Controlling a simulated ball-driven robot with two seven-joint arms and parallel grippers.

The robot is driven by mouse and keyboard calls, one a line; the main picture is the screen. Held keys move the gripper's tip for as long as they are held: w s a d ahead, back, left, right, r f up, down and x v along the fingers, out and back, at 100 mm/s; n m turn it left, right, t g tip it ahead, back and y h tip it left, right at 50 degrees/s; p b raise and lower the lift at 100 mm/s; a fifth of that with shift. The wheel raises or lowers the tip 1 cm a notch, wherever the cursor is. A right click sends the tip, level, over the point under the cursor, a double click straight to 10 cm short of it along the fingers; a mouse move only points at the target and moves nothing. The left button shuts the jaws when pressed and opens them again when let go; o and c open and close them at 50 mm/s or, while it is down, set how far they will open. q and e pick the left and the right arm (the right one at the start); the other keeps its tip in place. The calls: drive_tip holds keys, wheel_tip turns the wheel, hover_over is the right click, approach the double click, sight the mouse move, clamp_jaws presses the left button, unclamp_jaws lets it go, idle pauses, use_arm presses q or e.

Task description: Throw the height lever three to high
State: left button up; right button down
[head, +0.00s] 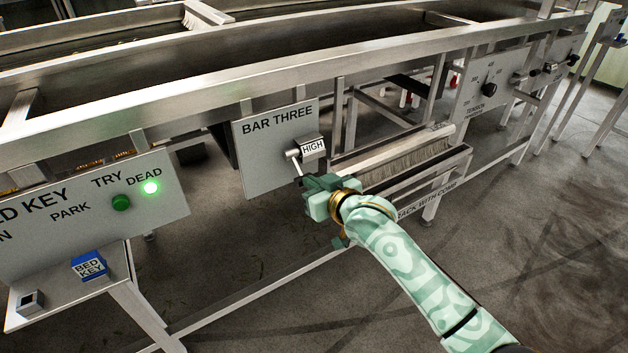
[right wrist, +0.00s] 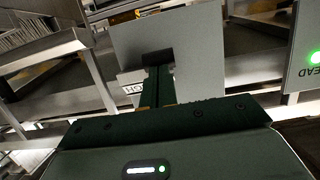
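The height lever three (head: 294,160) is on a grey plate lettered BAR THREE (head: 262,150). Its pale arm slants down from a grey block with a HIGH label (head: 313,147). My right gripper (head: 304,183) is at the lever's lower end, which it partly hides. In the right wrist view its dark fingers (right wrist: 158,88) are together, with their tips at a black crosswise grip (right wrist: 157,57). I cannot tell whether they press on it. The HIGH label (right wrist: 133,89) shows upside down beside the fingers, partly covered. My left gripper is not in view.
A long metal rail (head: 230,80) runs above the plate. A tension panel (head: 490,80) is at right.

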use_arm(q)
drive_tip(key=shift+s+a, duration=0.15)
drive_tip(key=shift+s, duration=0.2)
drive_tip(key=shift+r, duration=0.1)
